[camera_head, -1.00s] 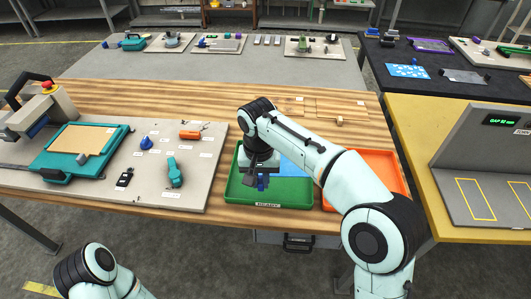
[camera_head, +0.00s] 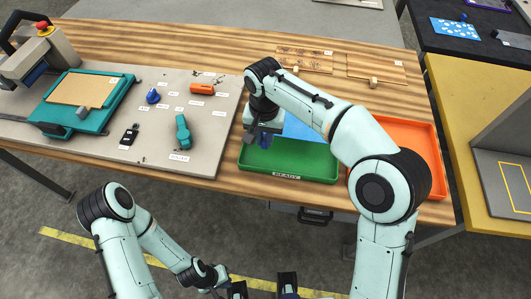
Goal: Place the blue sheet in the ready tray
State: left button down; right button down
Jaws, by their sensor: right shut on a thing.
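The blue sheet (camera_head: 303,126) shows in the head view over the back part of the green tray labelled READY (camera_head: 290,164). My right forearm hides much of it. My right gripper (camera_head: 258,139) is over the tray's left part, at the sheet's left side, and is shut on the sheet. The contact itself is hard to see. I cannot tell whether the sheet touches the tray floor. My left gripper (camera_head: 263,289) is at the bottom edge, in front of the table, with its fingers apart and nothing seen between them.
An orange tray (camera_head: 432,150) lies right of the green tray, partly behind my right arm. A grey board (camera_head: 205,140) with small tools and a teal press (camera_head: 62,122) fills the table's left. Two wooden boards (camera_head: 379,68) lie at the back.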

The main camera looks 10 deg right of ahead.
notch_tip(320, 180, down, 7)
jog(key=shift+f+b, duration=0.15)
jog(key=shift+b, duration=0.25)
jog(key=shift+f, duration=0.1)
jog(key=c, duration=1.1)
grip_release()
jog(key=shift+o, duration=0.2)
notch_tip(320, 180, up, 12)
jog(key=shift+r+p, duration=0.1)
jog(key=shift+p, duration=0.95)
